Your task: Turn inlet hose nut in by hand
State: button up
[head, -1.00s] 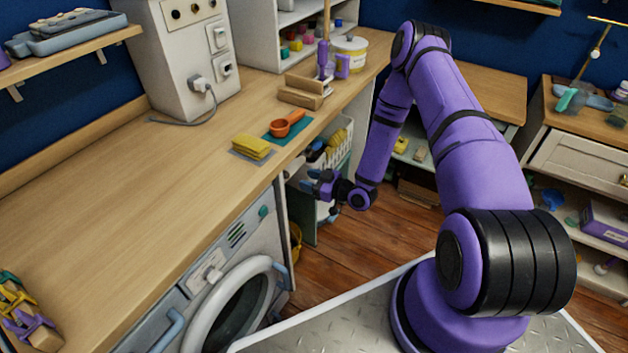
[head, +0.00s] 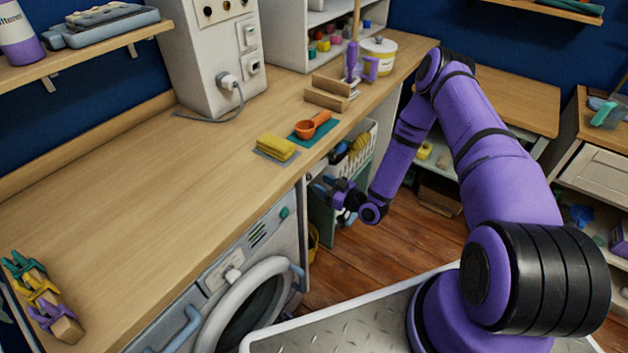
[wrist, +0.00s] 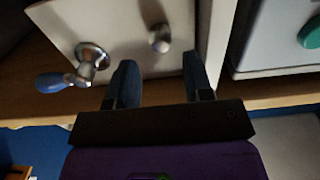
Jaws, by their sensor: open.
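In the wrist view a dark hose ends in a rounded silver piece (wrist: 160,40), which looks like the inlet hose nut, in front of a pale panel (wrist: 120,20). A silver tap (wrist: 90,58) with a blue lever (wrist: 50,82) sits to its left. My gripper (wrist: 158,72) is open and empty; its two dark blue fingers point toward the panel, with the silver piece just beyond and between their tips. I see no contact. In the head view my gripper (head: 328,190) is low beside the counter's right end; the nut cannot be made out there.
The washing machine (head: 235,280) is under the wooden counter (head: 150,200), left of my gripper. Its teal button (wrist: 310,32) shows at the wrist view's right edge. A white basket (head: 358,150) is close behind my gripper. Open wooden floor (head: 345,245) lies below.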

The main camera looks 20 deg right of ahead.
aim_at(311, 179)
jog(key=shift+x, duration=1.8)
jog(key=shift+w+a, duration=0.15)
jog(key=c, duration=0.7)
jog(key=m, duration=1.3)
jog(key=shift+m, duration=0.3)
jog(key=o, duration=0.7)
jog(key=shift+c, duration=0.2)
